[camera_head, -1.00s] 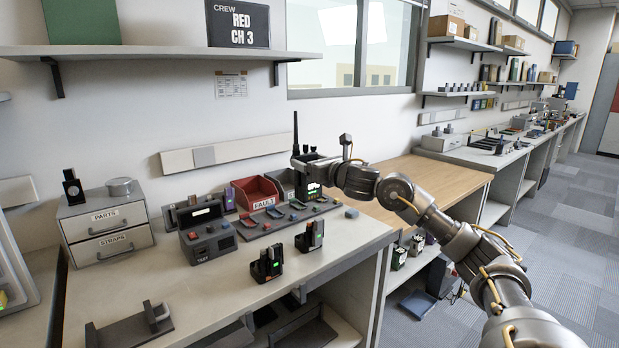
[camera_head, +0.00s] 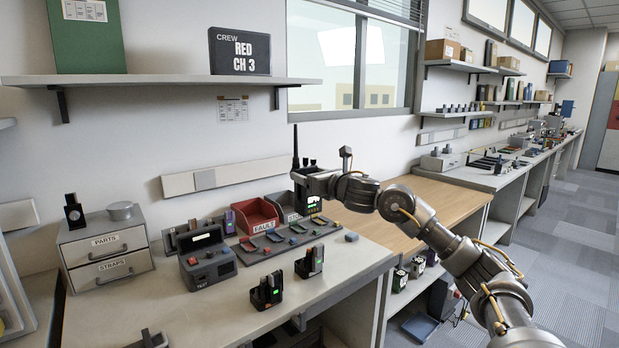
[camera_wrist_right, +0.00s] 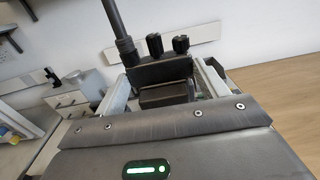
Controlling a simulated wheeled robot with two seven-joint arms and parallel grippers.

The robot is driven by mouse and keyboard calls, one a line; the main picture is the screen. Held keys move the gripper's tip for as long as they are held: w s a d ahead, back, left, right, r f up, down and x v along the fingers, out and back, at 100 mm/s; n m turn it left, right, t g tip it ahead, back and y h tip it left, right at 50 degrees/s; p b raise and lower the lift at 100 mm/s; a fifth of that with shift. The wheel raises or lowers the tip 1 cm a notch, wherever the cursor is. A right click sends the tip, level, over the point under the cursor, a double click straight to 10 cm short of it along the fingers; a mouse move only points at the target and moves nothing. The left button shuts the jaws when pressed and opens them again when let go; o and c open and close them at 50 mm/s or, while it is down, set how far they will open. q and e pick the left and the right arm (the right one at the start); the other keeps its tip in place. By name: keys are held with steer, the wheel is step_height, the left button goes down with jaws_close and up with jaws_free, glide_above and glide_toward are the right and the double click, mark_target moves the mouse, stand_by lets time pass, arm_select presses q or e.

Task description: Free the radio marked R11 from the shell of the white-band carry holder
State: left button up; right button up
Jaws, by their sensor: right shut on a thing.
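My right gripper (camera_head: 312,184) is shut on a dark radio (camera_head: 313,204) with a tall antenna and a lit screen, held above the back right of the near bench. In the right wrist view the radio's knobbed top (camera_wrist_right: 165,68) sits between the two pale fingers of the gripper (camera_wrist_right: 166,85). I cannot read a marking on it. No white band can be made out on either. My left gripper is not in view.
A grey test box (camera_head: 208,262), a red fault bin (camera_head: 258,214) and a tray of small coloured parts stand behind the holders. A drawer unit (camera_head: 105,250) is at left. The front of the grey bench (camera_head: 205,318) and the wooden top (camera_head: 435,195) look mostly clear.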

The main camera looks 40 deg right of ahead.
mark_target(307, 162)
steer(key=shift+r+p, duration=1.2)
steer(key=shift+r, duration=0.5)
